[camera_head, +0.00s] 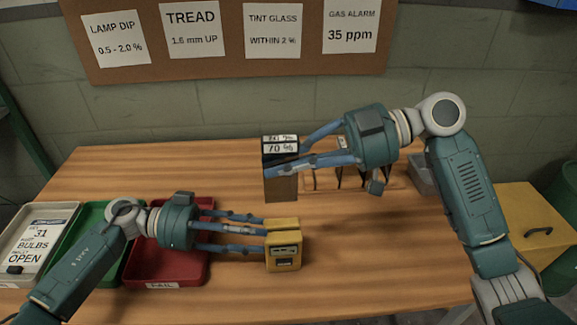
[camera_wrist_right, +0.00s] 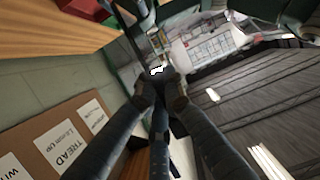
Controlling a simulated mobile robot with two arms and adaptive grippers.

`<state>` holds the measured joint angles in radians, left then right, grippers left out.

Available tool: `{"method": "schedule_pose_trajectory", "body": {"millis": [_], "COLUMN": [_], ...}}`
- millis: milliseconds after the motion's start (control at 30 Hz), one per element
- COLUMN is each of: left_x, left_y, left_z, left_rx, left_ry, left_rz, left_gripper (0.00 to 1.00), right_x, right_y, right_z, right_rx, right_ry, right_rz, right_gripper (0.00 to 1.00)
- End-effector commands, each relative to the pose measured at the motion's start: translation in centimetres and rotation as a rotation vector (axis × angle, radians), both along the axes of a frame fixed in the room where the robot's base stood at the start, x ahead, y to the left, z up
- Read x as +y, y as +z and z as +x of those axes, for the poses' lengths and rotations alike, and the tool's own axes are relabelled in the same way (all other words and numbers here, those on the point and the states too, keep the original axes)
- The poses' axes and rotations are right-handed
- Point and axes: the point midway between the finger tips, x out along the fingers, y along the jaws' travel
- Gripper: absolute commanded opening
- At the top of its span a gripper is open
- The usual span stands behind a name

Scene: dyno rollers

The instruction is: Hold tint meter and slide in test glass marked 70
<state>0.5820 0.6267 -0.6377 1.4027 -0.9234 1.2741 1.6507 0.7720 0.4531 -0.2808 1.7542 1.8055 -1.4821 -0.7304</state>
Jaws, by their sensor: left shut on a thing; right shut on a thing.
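The yellow tint meter (camera_head: 284,254) is in the lower middle of the head view, with a small dark display on its front. My left gripper (camera_head: 266,238) reaches it from the left and is shut on it. The test glass marked 70 % (camera_head: 281,186) is a dark brownish plate with a black-and-white label on top. My right gripper (camera_head: 299,150) is shut on it near the label. The glass is upright, behind the meter and apart from it in the picture. In the right wrist view, the fingers (camera_wrist_right: 160,90) close together, and the glass is hard to make out.
A rack (camera_head: 376,183) with several upright slots stands right of the glass, partly behind my right gripper. A red tray (camera_head: 140,271), a green tray (camera_head: 92,215) and a pale tray (camera_head: 16,238) line the left. The front right of the table (camera_head: 400,255) is clear.

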Motion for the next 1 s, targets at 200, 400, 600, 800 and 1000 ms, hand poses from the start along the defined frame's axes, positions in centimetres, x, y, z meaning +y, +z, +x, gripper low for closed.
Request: {"method": "schedule_pose_trajectory", "body": {"millis": [200,400,600,800,1000], "left_x": [0.1,0.1,0.1,0.1,0.1], "left_y": [-1.2,-1.2,-1.2,-1.2,-1.2], "left_z": [-0.4,-0.4,-0.4,-0.4,-0.4], "left_rx": [0.009,0.009,0.009,0.009,0.009], "left_ry": [-0.006,-0.006,-0.006,-0.005,-0.005], "left_rz": [0.020,0.020,0.020,0.020,0.020], "left_gripper": [0.24,0.24,0.24,0.24,0.24], "right_x": [0.0,-0.1,-0.1,-0.1,-0.1], "right_y": [-1.3,-2.3,-3.9,-5.4,-6.4], "right_z": [0.1,0.1,0.0,0.0,0.0], "right_rx": [0.001,0.001,0.002,0.001,0.000], "right_ry": [-0.003,-0.004,-0.005,-0.004,-0.004], "right_rz": [0.001,0.001,0.000,0.000,-0.001], "right_gripper": [0.00,0.00,0.00,0.00,0.00]}}
